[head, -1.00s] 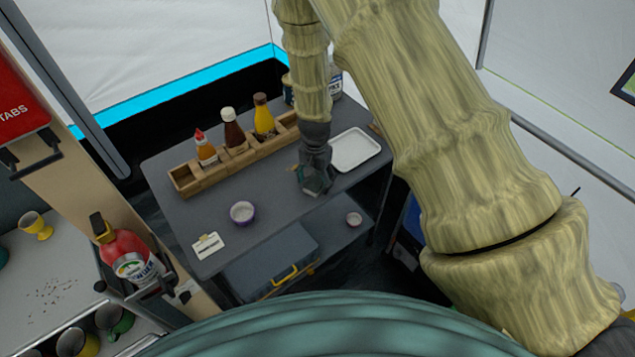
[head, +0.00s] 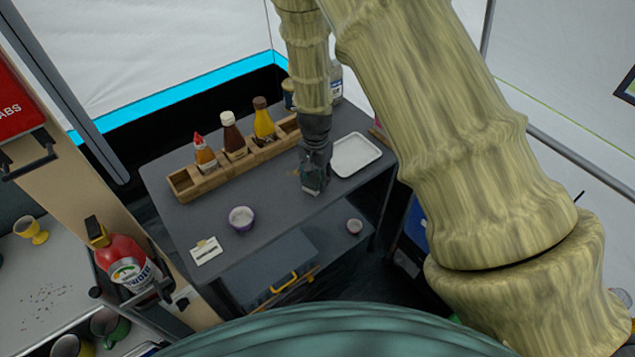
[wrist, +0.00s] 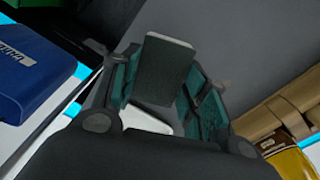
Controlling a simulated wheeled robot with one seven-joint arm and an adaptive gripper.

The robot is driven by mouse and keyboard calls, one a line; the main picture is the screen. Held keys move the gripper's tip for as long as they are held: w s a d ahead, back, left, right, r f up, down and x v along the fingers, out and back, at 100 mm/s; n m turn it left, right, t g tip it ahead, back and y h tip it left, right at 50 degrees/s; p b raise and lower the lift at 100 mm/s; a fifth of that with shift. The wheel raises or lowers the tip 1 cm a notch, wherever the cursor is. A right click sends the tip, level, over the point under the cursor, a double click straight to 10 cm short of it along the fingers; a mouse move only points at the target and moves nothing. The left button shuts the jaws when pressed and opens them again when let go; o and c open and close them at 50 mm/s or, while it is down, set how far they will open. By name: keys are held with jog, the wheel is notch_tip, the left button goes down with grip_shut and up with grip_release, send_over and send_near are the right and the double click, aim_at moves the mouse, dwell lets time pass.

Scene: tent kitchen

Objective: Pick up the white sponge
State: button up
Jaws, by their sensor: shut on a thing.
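My gripper (head: 313,190) is over the dark grey table (head: 225,185), pointing down, just left of the white tray. In the wrist view my gripper (wrist: 165,90) has its teal-lined fingers on either side of a slab and is shut on it. The slab shows a dark green face and a thin pale edge, and I take it for the white sponge (wrist: 180,41). In the head view the sponge cannot be made out clearly at the fingertips. Whether it still touches the table cannot be told.
A wooden rack (head: 187,185) with sauce bottles stands behind and left. The white tray (head: 355,156) is close on the right. A small purple bowl (head: 241,220) and a white card (head: 206,251) are at the front left. Jars stand behind my arm.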

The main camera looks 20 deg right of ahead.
jog(key=s+a+r+b, duration=0.1)
jog(key=s+b, duration=0.1)
jog(key=s, duration=0.5)
jog(key=s+a+b, duration=0.2)
jog(key=s, duration=0.6)
jog(key=shift+s+a+r, duration=0.3)
jog(key=shift+r, duration=0.1)
